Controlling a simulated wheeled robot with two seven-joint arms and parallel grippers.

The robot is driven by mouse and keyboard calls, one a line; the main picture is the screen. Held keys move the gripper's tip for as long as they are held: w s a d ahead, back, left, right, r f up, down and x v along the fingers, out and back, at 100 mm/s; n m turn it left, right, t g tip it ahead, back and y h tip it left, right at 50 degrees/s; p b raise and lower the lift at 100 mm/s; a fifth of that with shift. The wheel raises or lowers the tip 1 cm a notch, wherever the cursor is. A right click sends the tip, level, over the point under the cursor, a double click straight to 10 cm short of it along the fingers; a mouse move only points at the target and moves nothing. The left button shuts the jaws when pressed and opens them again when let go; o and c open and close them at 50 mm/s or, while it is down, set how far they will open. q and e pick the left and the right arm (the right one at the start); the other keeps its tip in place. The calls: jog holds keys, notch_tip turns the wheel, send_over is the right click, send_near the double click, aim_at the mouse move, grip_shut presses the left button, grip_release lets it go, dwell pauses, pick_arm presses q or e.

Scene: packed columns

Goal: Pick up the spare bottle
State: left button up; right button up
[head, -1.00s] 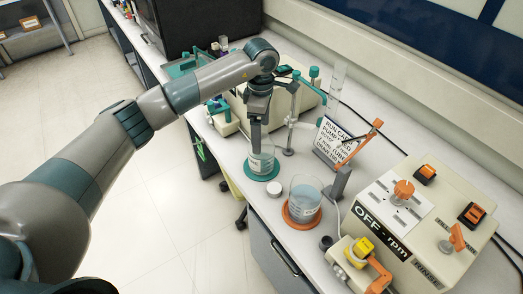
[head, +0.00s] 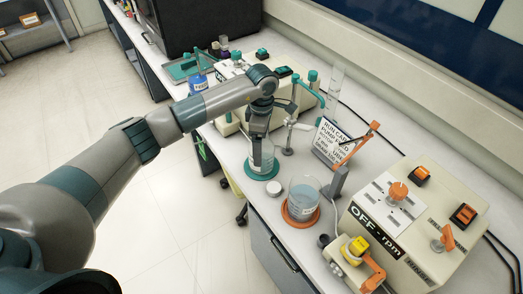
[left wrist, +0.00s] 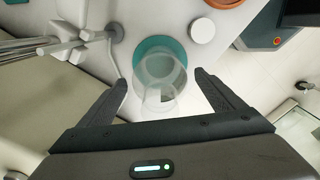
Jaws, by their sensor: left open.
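A clear glass bottle (head: 268,160) with a pale label stands on a round teal mat (head: 262,175) near the bench's front edge. My left gripper (head: 257,158) points down over it, open. In the left wrist view the bottle (left wrist: 161,68) lies between the two spread fingers (left wrist: 157,74), its mouth toward the palm, with the teal mat (left wrist: 153,42) beneath. Neither finger clearly touches it. In the head view the gripper hides part of the bottle. My right gripper is out of view.
A beaker of bluish liquid (head: 303,196) stands on an orange mat close by. A white cap (head: 273,188) lies between. A pump (head: 420,215) is at right, a sign (head: 331,142) and clamp stand (head: 289,140) behind. A blue labelled container (head: 199,84) stands farther back.

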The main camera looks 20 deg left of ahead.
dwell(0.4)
pick_arm(q)
jog(key=c, duration=1.2)
jog(key=shift+r, duration=0.1)
notch_tip(320, 180, up, 9)
jog(key=b, duration=0.3)
jog(key=shift+f+b, duration=0.2)
jog(key=shift+b, duration=0.15)
jog(key=shift+r, duration=0.6)
